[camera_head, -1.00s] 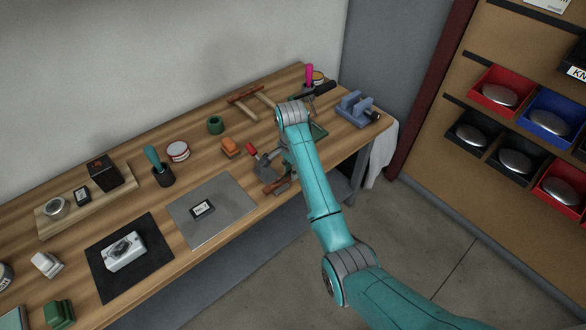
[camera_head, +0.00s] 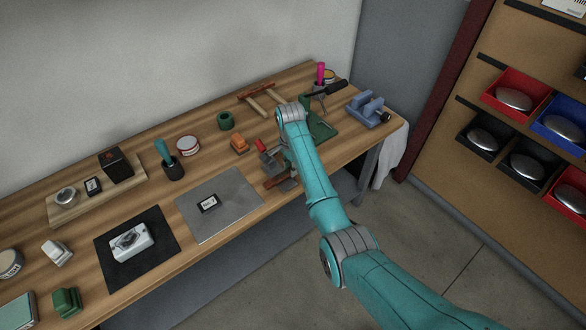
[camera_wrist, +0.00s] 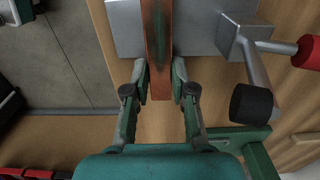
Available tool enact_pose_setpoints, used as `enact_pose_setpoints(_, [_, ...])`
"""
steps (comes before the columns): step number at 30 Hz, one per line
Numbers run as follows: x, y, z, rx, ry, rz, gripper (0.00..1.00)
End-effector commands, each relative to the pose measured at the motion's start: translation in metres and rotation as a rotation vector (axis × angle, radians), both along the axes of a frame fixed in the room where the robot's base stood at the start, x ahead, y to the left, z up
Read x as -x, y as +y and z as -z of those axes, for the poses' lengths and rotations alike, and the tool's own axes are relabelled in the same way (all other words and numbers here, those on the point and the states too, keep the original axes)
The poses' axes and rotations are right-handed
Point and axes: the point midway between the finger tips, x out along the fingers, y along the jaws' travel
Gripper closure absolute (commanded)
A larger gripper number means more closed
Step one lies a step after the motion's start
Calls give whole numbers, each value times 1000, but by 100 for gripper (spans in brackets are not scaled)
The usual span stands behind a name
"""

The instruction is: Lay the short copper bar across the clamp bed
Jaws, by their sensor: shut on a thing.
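The short copper bar (camera_wrist: 158,40) is a flat reddish-brown strip with dark greenish stains. My gripper (camera_wrist: 159,80) is shut on its near end in the wrist view, one finger on each side. The bar runs away from the fingers over the grey metal clamp bed (camera_wrist: 125,28), crossing it; whether it touches the bed I cannot tell. The clamp's arm with black tip (camera_wrist: 252,104) and red handle (camera_wrist: 307,52) is beside the bar, to the right, not over it.
A green stand (camera_head: 322,130) and a blue vise (camera_head: 367,108) are right of my arm. An orange block (camera_head: 239,144) and a grey plate (camera_head: 238,221) with a small label lie to the left. Red, blue and black bins hang at the far right.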

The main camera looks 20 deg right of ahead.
Motion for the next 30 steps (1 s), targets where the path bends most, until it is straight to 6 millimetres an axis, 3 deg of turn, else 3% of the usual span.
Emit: enact_pose_setpoints(30, [-1, 0, 6, 0, -1, 0, 100])
